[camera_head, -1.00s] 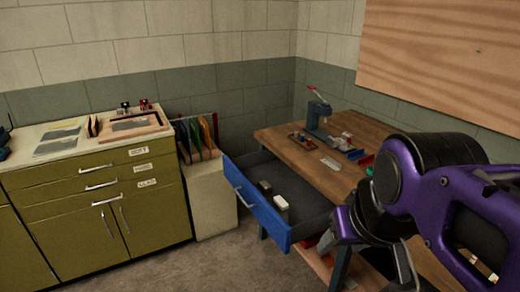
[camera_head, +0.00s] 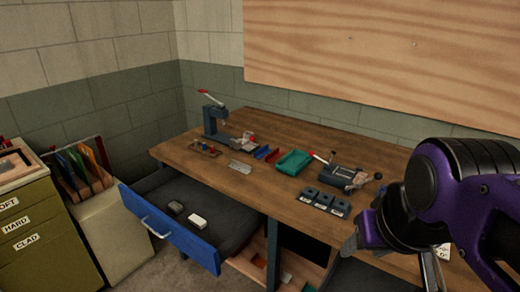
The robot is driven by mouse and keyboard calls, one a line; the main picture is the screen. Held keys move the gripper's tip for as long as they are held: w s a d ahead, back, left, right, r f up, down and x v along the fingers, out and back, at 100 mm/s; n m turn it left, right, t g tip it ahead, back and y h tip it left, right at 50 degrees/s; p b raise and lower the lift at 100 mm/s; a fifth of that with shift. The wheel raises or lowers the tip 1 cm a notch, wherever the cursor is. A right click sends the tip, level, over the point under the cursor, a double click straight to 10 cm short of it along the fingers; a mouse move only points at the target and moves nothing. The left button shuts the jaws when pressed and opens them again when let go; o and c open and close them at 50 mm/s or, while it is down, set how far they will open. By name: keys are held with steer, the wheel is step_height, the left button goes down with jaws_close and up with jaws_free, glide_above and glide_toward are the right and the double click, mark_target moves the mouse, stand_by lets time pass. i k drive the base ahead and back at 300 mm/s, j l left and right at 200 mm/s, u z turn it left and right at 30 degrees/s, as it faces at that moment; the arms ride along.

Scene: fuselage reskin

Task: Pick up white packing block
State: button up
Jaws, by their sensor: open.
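The white packing block (camera_head: 197,220) lies in the open blue drawer (camera_head: 170,232) under the workbench, near the drawer's front. A dark grey block (camera_head: 176,208) lies just to its left, apart from it. My gripper (camera_head: 388,262) is at the lower right of the view, well to the right of the drawer and apart from the block. Its fingers point downward and it is open, with nothing seen between them. Part of the gripper is hidden by my purple arm.
The wooden workbench (camera_head: 250,196) holds a blue press (camera_head: 214,120), a green tray (camera_head: 294,162), a vise (camera_head: 345,177) and a dark labelled holder (camera_head: 324,202). The drawer juts out from the bench. An olive cabinet (camera_head: 40,240) and a file rack (camera_head: 82,170) stand at left.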

mark_target(199, 223)
steer(key=i+j+z, duration=0.1)
steer(key=j+z, duration=0.2)
steer(key=z, duration=0.15)
steer(key=j+z, duration=0.9)
steer(key=j, duration=0.6)
steer(key=k+j+z, duration=0.15)
steer(key=j, duration=0.25)
steer(key=k+j, duration=0.1)
steer(key=j, duration=0.35)
steer(key=k+j+z, duration=0.15)
steer(key=j, duration=0.25)
steer(key=i, duration=0.05)
